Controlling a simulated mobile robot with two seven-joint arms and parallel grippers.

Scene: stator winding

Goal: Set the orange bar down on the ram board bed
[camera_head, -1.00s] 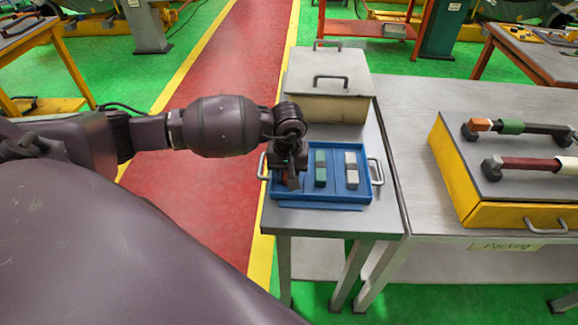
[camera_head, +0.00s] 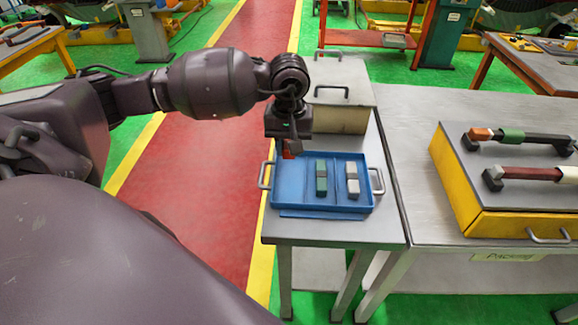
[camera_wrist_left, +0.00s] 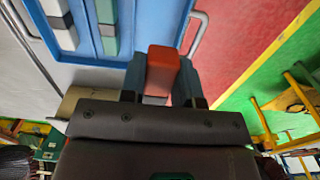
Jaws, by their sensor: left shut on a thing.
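My left gripper (camera_head: 289,143) is shut on the orange bar (camera_head: 289,151), which looks red-orange, and holds it above the left part of the blue tray. In the left wrist view the orange bar (camera_wrist_left: 162,70) stands out between the two fingers of the left gripper (camera_wrist_left: 163,84). The yellow box with a grey top (camera_head: 480,185) stands on the bench at right, with two bars on raised mounts. I cannot tell for sure which surface is the ram board bed. My right gripper is not in view.
The blue tray (camera_head: 290,205) holds a green bar (camera_head: 321,178) and a pale grey bar (camera_head: 352,180); its left part is empty. It has a handle at each side. A lidded box (camera_head: 345,115) stands behind it. Bare bench (camera_head: 410,150) lies to the right.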

